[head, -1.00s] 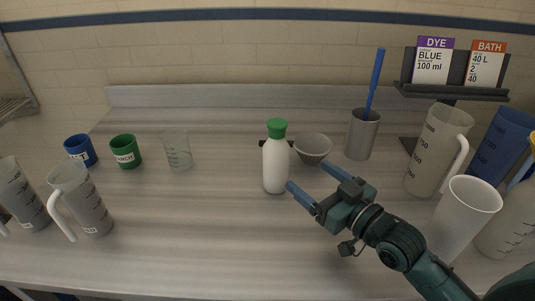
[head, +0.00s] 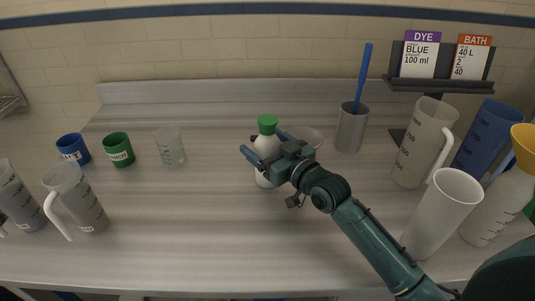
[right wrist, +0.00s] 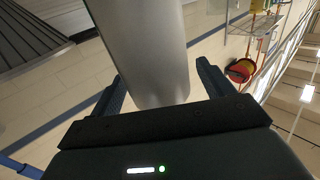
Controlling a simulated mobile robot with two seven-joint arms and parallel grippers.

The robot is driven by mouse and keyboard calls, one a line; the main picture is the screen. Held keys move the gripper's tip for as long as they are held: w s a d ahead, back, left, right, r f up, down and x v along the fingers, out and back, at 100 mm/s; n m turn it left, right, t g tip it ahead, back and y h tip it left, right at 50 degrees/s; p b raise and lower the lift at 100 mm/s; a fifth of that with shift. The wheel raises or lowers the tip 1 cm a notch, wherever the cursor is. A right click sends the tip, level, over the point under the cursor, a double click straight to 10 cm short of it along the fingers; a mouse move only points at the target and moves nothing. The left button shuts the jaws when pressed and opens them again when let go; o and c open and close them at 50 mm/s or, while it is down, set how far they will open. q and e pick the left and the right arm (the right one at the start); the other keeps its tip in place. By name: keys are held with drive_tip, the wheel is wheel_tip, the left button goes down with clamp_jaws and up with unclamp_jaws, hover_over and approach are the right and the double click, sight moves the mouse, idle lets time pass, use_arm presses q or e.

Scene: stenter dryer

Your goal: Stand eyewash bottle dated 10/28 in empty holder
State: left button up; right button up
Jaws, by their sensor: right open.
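A white bottle with a green cap (head: 267,122) stands upright on the bench; no date is readable on it. My right gripper (head: 262,143) is open at the bottle, with one finger on each side of its upper body. In the right wrist view a pale grey cylinder (right wrist: 147,50), which looks like this bottle, is between the two open fingers (right wrist: 163,90). A gap shows between the cylinder and the right finger. The gripper hides part of the bottle in the head view. I cannot make out an empty holder. My left gripper is not in view.
Pitchers (head: 423,145) and a white beaker (head: 440,212) crowd the right. Small cups (head: 118,150) stand at left. The front middle bench (head: 200,240) is clear.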

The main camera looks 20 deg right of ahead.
drive_tip(key=shift+c, duration=0.3)
drive_tip(key=c, duration=1.3)
drive_tip(key=shift+r, duration=0.15)
drive_tip(key=shift+c, duration=1.2)
